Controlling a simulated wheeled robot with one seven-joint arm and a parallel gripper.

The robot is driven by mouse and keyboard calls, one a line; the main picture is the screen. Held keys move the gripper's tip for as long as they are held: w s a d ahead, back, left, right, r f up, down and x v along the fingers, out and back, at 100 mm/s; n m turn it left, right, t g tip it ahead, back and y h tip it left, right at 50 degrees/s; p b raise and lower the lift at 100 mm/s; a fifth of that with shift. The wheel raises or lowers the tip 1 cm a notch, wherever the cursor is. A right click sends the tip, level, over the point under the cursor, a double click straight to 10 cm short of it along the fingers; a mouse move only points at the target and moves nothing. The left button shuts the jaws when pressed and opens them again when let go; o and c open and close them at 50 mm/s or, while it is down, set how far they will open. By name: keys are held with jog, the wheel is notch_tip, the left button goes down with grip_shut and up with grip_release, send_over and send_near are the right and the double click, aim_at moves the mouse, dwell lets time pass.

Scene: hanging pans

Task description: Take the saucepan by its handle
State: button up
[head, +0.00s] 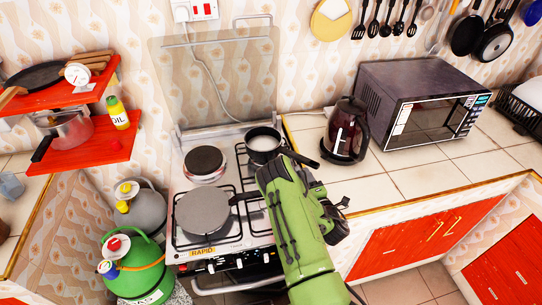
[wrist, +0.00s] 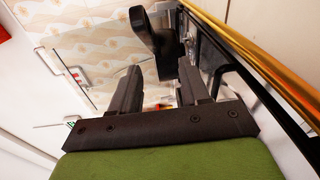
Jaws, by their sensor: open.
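A dark saucepan (head: 264,141) with a pale inside stands on the back right burner of the stove. Its black handle (head: 300,157) points right and toward me. The green end of my arm is just in front of the pan and hides my fingers in the head view. In the wrist view my gripper (wrist: 159,70) is open and empty, its two dark fingers apart. A black handle end (wrist: 165,42) with a hole shows just beyond the fingertips, roughly in line with the gap. I cannot tell its exact distance.
A kettle (head: 346,130) stands close right of the saucepan, with a microwave (head: 422,105) beyond. A steel pot (head: 68,128) sits on the red shelf at left. The front right counter is clear.

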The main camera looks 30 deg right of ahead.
aim_at(295, 156)
jog(key=x, duration=0.7)
jog(key=r+p+x, duration=0.1)
jog(key=x, duration=0.3)
jog(key=shift+a+r, duration=0.1)
grip_shut()
jog(key=shift+r, duration=0.1)
